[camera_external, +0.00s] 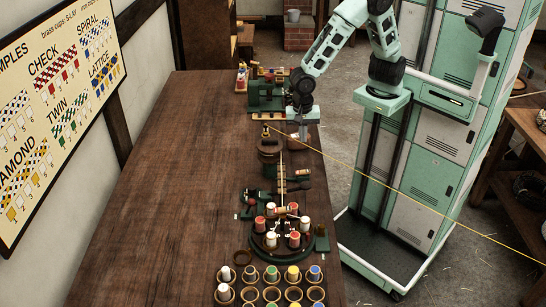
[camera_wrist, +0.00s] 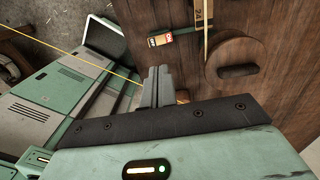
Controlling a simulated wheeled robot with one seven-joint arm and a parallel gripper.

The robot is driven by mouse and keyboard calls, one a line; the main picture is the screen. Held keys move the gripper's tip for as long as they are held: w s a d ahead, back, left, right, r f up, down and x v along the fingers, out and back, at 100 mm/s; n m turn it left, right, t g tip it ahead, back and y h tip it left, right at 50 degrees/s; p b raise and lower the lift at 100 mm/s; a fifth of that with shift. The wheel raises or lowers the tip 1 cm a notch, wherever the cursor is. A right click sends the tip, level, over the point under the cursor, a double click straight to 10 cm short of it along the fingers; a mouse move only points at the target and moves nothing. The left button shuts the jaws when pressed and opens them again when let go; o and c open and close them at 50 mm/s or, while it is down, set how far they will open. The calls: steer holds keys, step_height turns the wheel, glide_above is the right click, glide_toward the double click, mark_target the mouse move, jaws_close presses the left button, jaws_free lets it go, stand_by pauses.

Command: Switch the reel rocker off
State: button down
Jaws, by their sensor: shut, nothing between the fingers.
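In the wrist view a small rocker switch (camera_wrist: 160,40), with an orange-red part and pale lettered parts on a dark green mount, sits at the table edge. Which side of it is pressed down I cannot tell. My gripper (camera_wrist: 160,70) has its grey fingers together and empty, just below the switch in that picture and apart from it. In the external view my gripper (camera_external: 303,136) points down over the table's right edge, beyond the wooden disc. The rocker is too small to make out surely there.
A round wooden disc (camera_wrist: 238,66) with a dark knob lies beside the rocker, near an upright-running scale strip (camera_wrist: 208,22). A yellow line (camera_external: 400,190) crosses the aisle. A green machine (camera_external: 265,95) stands behind; bobbins (camera_external: 271,273) fill the front. The table's left side is clear.

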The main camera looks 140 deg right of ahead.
mark_target(306, 171)
steer(key=w+d+g+y+b, duration=0.1)
steer(key=b, duration=0.2)
steer(key=shift+w+d, duration=0.1)
steer(key=shift+d, duration=0.1)
steer(key=shift+f, duration=0.1)
steer(key=f, duration=0.4)
steer(key=s+a+f, duration=0.1)
steer(key=f, duration=0.4)
steer(key=s+a+f, duration=0.1)
steer(key=f, duration=0.3)
steer(key=shift+s+a+f+p, duration=0.1)
steer(key=shift+s+f+p, duration=0.05)
steer(key=shift+f+p, duration=0.15)
